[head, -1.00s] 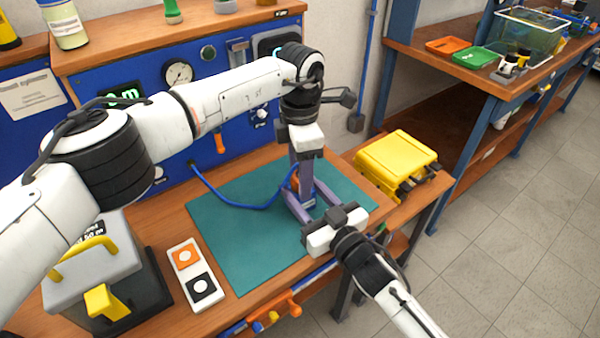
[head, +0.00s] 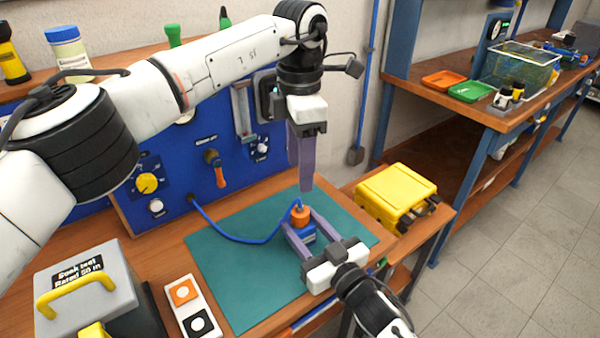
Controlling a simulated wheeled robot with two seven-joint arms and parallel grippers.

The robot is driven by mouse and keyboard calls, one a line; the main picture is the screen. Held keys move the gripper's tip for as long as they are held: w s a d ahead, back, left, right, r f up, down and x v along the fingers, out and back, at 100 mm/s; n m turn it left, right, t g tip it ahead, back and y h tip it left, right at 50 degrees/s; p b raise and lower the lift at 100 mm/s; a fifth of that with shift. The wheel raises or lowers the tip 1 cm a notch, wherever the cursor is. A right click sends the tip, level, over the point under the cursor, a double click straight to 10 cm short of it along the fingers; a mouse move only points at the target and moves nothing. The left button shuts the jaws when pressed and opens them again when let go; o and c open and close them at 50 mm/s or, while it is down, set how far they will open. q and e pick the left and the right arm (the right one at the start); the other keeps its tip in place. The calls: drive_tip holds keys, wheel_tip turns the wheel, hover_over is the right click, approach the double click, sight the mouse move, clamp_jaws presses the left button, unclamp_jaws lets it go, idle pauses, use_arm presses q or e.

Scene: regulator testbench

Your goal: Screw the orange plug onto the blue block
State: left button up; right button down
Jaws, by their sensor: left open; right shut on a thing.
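The orange plug (head: 300,215) sits upright on top of the blue block (head: 308,236), with a blue hose (head: 250,240) running from its top. I cannot tell how tightly it is seated. My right gripper (head: 303,226) is shut on the blue block, its purple fingers on either side of it over the teal mat (head: 235,285). My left gripper (head: 305,187) is open and empty, pointing down just above the plug and apart from it. Its fingers line up in this view, so the gap between them is hidden.
The hose runs to the blue panel (head: 188,165) at the back. A yellow case (head: 396,192) stands right of the mat. A grey box with a yellow handle (head: 75,285) and a white two-button plate (head: 192,308) are at the left. The mat's left part is clear.

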drive_tip(key=c, duration=0.9)
unclamp_jaws()
drive_tip(key=shift+s, duration=0.1)
drive_tip(key=v, duration=1)
drive_tip(key=shift+d, duration=0.1)
